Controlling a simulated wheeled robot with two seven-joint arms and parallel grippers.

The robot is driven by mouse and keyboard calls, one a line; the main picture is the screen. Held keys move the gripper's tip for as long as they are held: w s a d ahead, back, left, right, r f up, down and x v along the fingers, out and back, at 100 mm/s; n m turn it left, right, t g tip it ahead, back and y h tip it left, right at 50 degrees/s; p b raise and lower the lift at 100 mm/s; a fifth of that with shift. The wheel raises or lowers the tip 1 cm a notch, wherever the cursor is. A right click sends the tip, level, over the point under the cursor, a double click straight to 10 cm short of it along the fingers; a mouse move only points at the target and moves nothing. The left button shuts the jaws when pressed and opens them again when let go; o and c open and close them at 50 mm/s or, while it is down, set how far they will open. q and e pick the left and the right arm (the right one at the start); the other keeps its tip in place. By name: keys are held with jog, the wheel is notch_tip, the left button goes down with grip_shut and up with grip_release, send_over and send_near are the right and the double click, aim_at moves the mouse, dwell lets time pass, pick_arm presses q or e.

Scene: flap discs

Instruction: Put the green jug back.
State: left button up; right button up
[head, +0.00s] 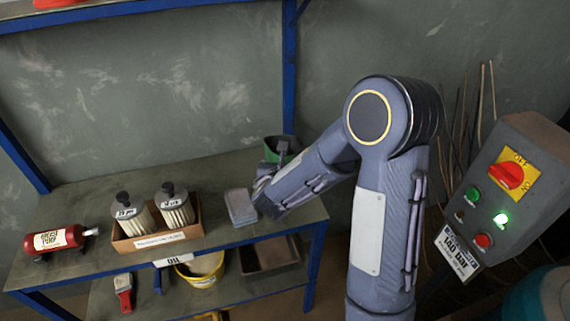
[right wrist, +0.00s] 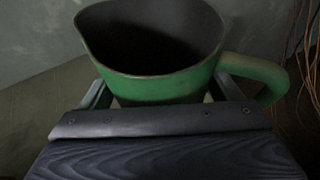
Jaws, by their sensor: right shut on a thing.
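The green jug (head: 281,146) is at the right end of the shelf's upper board (head: 225,178), partly hidden behind my right arm. In the right wrist view the green jug (right wrist: 165,85) is upright, with its dark open mouth facing up and its handle on the right. My right gripper (head: 270,172) reaches it from the front. In the right wrist view my right gripper (right wrist: 165,98) has a finger on each side of the jug's body and is shut on it. Whether the jug's base touches the board is hidden. My left gripper is not in view.
A grey block (head: 240,207) lies just left of my right gripper. A control box (head: 510,185) is at the right. A yellow bucket (head: 202,268) sits on the lower board.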

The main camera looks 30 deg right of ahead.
jog(key=shift+f+b, duration=0.3)
jog(key=o, duration=1.2)
